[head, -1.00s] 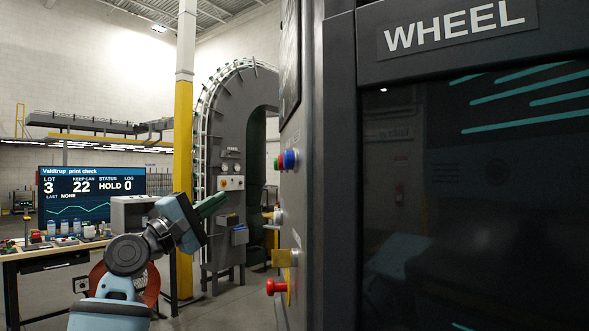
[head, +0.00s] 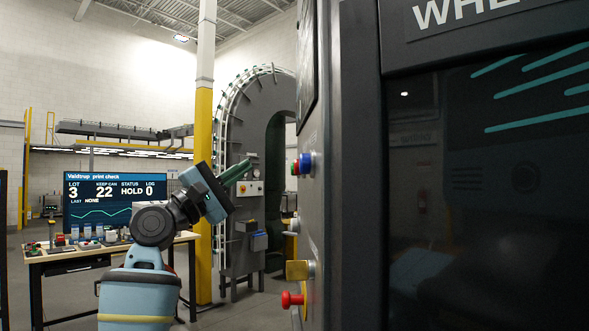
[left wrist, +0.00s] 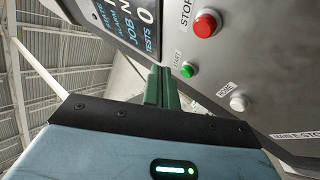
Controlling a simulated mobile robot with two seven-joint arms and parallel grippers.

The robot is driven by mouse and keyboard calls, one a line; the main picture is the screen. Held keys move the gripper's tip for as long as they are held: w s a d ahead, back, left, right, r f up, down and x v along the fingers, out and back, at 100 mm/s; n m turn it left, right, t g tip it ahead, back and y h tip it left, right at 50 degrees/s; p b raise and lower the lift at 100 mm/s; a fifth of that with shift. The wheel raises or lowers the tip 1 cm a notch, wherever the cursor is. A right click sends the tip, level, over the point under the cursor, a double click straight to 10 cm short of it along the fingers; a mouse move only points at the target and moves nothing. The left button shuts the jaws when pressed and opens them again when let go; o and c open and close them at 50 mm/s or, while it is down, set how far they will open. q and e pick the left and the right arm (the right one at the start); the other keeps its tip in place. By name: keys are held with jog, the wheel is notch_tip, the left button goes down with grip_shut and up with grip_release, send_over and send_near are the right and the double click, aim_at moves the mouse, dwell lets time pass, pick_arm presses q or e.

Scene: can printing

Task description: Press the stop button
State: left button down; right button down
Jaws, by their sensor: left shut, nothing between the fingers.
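The red stop button (left wrist: 207,23), beside the word STOP, is on the grey control panel (left wrist: 230,65) in the left wrist view. The green start button (left wrist: 187,69) is below it and the white home button (left wrist: 238,102) is lower right. In the head view the panel is edge-on, with a cluster of small coloured buttons (head: 304,163). My left gripper (head: 240,170) is shut and empty, its green fingers pointing toward the panel side, left of the cluster. The fingers also show in the left wrist view (left wrist: 160,85), apart from the stop button. My right gripper is not in view.
A red mushroom knob (head: 292,299) sticks out low on the dark machine cabinet (head: 362,200), which fills the right side. A workbench (head: 100,257) with a screen (head: 115,200) stands at the left. A grey arch machine (head: 236,130) is behind.

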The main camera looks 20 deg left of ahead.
pick_arm(q)
jog(key=w+d, duration=0.3)
jog(key=d, duration=0.3)
jog(key=shift+d, duration=0.15)
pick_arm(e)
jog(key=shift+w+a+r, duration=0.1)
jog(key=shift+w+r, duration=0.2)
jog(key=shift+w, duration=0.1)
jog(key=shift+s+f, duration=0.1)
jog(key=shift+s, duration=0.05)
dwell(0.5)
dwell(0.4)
pick_arm(q)
jog(key=shift+d, duration=0.1)
dwell(0.5)
jog(key=shift+w+d+p, duration=0.2)
jog(key=shift+d+p, duration=0.1)
jog(key=shift+p, duration=0.1)
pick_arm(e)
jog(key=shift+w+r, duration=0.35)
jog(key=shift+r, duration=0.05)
